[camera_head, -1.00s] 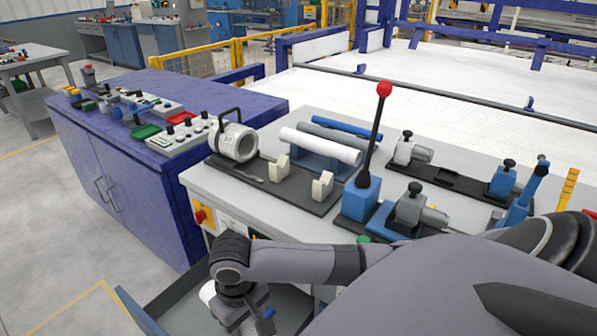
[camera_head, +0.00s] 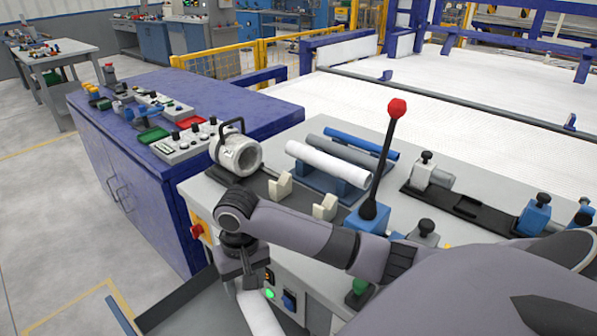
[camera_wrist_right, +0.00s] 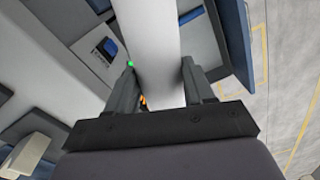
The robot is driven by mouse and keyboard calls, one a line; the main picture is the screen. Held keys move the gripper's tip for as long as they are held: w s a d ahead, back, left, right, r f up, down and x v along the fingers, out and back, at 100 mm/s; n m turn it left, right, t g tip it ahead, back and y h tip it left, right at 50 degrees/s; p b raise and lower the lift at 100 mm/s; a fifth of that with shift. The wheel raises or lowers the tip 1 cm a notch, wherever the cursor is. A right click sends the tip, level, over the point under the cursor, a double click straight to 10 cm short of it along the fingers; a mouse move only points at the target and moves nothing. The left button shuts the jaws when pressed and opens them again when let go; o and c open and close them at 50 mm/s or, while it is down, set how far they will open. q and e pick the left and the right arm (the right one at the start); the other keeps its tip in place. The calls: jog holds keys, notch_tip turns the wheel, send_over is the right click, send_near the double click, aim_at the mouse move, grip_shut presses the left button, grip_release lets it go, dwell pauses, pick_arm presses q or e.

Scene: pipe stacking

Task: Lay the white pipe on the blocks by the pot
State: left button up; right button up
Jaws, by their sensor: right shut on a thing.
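My right gripper (camera_head: 247,279) hangs below its wrist in front of the bench, shut on a white pipe (camera_head: 262,315). The pipe's lower part runs out of the head view. In the right wrist view the pipe (camera_wrist_right: 150,45) lies between the two fingers (camera_wrist_right: 160,82). Two cream notched blocks, the left one (camera_head: 281,187) and the right one (camera_head: 326,207), stand empty on a dark plate on the bench. The pale pot (camera_head: 236,153) with a black handle stands left of them. My left gripper is not in view.
A blue rack (camera_head: 318,182) behind the blocks bears another white pipe (camera_head: 327,164), a grey pipe (camera_head: 345,150) and a blue pipe (camera_head: 362,141). A red-knobbed lever (camera_head: 385,150) rises right of the blocks. A grey open drawer or bin (camera_head: 195,308) lies below the bench front.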

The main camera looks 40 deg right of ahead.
jog(key=w+d+r+m+t, duration=0.2)
jog(key=w+d+r+m, duration=1)
jog(key=w+r, duration=0.25)
jog(key=d+r+m+t+h, duration=0.1)
jog(key=d+r+m+h, duration=0.2)
jog(key=d+r+m, duration=0.5)
jog(key=shift+s+d+f+m+g+h+b, duration=0.45)
jog(key=shift+s+d+f+m+h+b, duration=0.3)
jog(key=shift+f+m+b, duration=1.1)
jog(key=shift+s+d+f+m+g+h+b, duration=0.45)
jog(key=shift+d+f+m+h+b, duration=0.45)
jog(key=shift+f+m, duration=1.8)
jog(key=shift+s+d+f+m+g+h+b, duration=0.55)
jog(key=shift+f+m+b, duration=1)
jog(key=shift+f, duration=1.4)
jog(key=shift+s+d, duration=0.15)
